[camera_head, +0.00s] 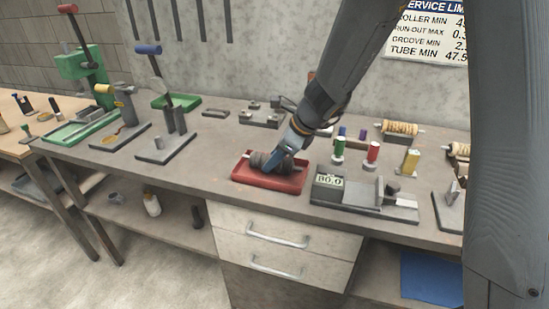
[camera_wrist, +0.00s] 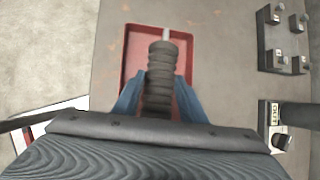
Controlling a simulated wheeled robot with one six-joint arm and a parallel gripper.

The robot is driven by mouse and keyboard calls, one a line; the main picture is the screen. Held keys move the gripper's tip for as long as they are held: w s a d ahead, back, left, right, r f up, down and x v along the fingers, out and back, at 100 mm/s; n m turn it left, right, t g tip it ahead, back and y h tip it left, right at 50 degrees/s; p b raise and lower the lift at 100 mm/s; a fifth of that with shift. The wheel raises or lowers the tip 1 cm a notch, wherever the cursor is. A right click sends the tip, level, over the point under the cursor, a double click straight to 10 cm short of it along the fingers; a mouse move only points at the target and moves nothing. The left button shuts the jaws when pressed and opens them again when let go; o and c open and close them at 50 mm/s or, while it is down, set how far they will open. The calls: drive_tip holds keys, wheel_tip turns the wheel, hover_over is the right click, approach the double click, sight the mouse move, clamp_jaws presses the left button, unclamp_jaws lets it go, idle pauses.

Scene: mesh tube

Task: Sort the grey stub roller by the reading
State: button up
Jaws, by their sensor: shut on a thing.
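The grey stub roller (camera_wrist: 160,75) is a dark ribbed cylinder with a pale shaft end, seen in the wrist view between my blue fingers. In the head view the roller (camera_head: 262,161) lies low over the red tray (camera_head: 285,182), partly covered by my gripper (camera_head: 287,158). My gripper is shut on the roller; its fingers also show in the wrist view (camera_wrist: 158,98). I cannot tell whether the roller touches the tray floor. A gauge with a display (camera_head: 330,181) that seems to read 80.0 stands right of the tray. A service limits sign (camera_head: 428,32) hangs on the wall, cut off at right.
A green tray (camera_head: 175,101) and a small dark tray (camera_head: 214,113) lie towards the back left. A grey block fixture (camera_head: 262,114) stands behind the red tray. Coloured spools (camera_head: 372,152) and a tan roller (camera_head: 400,128) stand at right.

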drive_tip(key=shift+f+b, duration=0.65)
drive_tip(key=shift+f, duration=0.05)
idle(0.5)
drive_tip(key=o, duration=1.4)
drive_tip(key=shift+r, duration=0.1)
drive_tip(key=p+v, duration=0.1)
drive_tip(key=v, duration=0.7)
wheel_tip(320, 180, up, 7)
drive_tip(key=p, duration=0.7)
